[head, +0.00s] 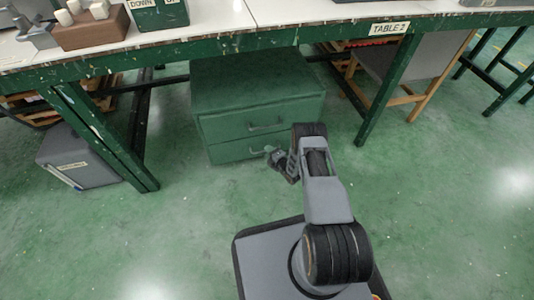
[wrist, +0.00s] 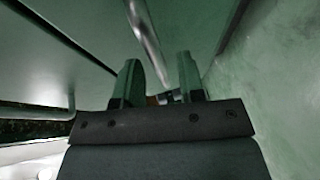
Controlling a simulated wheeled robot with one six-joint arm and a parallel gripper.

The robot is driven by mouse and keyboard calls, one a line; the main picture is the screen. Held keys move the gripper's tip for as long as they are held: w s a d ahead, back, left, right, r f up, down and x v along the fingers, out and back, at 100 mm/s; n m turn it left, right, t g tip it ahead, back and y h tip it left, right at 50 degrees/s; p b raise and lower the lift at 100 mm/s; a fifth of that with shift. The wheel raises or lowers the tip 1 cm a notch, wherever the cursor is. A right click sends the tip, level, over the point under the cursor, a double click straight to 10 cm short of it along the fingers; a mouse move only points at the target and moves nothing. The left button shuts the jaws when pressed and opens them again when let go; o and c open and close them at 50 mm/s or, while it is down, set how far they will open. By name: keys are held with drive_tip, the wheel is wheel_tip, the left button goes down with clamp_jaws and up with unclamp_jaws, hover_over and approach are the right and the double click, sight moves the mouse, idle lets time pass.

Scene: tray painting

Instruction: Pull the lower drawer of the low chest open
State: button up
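The low green chest (head: 255,75) stands under the table with two drawers, one above the other. The lower drawer (head: 226,151) looks flush with the chest front. In the wrist view, a metal bar handle (wrist: 147,36) runs down between the two fingers of my gripper (wrist: 160,62). The fingers are apart, with a gap between the handle and the right finger. The upper drawer (head: 232,123) has its own handle (head: 266,127) and looks shut.
The worktable (head: 220,45) spans above the chest, with green legs on both sides. The floor (head: 190,220) before the chest is clear.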

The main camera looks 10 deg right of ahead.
drive_tip(key=shift+x, duration=0.95)
clamp_jaws()
